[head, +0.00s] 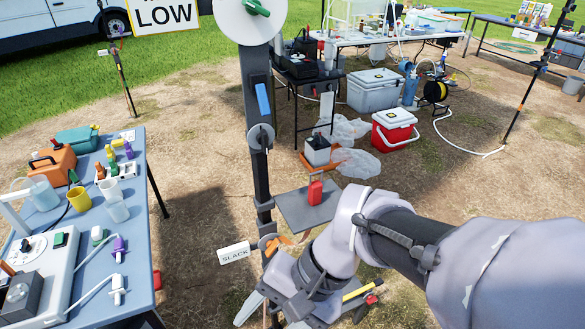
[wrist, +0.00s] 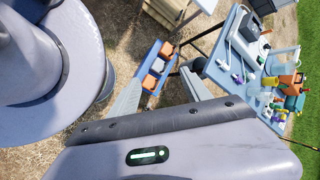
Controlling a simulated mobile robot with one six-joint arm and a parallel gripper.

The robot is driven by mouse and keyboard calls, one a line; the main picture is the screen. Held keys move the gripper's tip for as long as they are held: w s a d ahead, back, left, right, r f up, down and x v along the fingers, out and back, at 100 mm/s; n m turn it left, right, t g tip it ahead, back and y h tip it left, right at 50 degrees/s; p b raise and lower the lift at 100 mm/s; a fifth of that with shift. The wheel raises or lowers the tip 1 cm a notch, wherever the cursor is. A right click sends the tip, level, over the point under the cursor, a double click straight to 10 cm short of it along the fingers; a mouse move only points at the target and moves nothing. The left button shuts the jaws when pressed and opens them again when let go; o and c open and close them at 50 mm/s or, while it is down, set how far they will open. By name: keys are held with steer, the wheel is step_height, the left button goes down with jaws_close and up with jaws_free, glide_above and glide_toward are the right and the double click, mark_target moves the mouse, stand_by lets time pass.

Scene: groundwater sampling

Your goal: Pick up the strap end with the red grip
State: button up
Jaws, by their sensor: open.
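A red upright piece (head: 315,191) stands on a small grey shelf (head: 290,212) fixed to the dark post, in the head view. It looks like the red grip, but I cannot make out the strap on it. I cannot pick out the red grip in the wrist view. My gripper (wrist: 161,74) is open, with its two grey fingers apart and nothing seen held between them. In the head view my gripper is low by the foot of the post, below and in front of the shelf, partly hidden by my arm.
The dark post (head: 254,130) rises beside my arm, with a SLACK tag (head: 234,254) near its lower part. A blue tray (wrist: 147,84) with orange and grey blocks lies beyond my fingers. A cluttered table (head: 140,205) stands left. A red-and-white cooler (head: 394,131) stands behind.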

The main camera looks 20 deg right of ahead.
steer(key=w+d+r+m+t+y+p, duration=0.25)
steer(key=w+m+t+y, duration=0.2)
steer(key=w+m, duration=0.25)
steer(key=w+d+r+m+t+y+p, duration=0.1)
steer(key=w+d+m+t+y, duration=0.2)
steer(key=w+d+m+t, duration=0.25)
steer(key=m+t+h+b, duration=0.4)
steer(key=m+t+h, duration=0.3)
steer(key=m+h, duration=0.75)
glide_toward(318, 190)
steer(key=shift+m+y, duration=0.3)
steer(key=shift+y, duration=0.2)
steer(key=w, duration=0.5)
steer(key=w+p, duration=0.1)
steer(key=w, duration=0.5)
steer(key=shift+w+f, duration=0.25)
jaws_close()
steer(key=shift+d+r, duration=0.1)
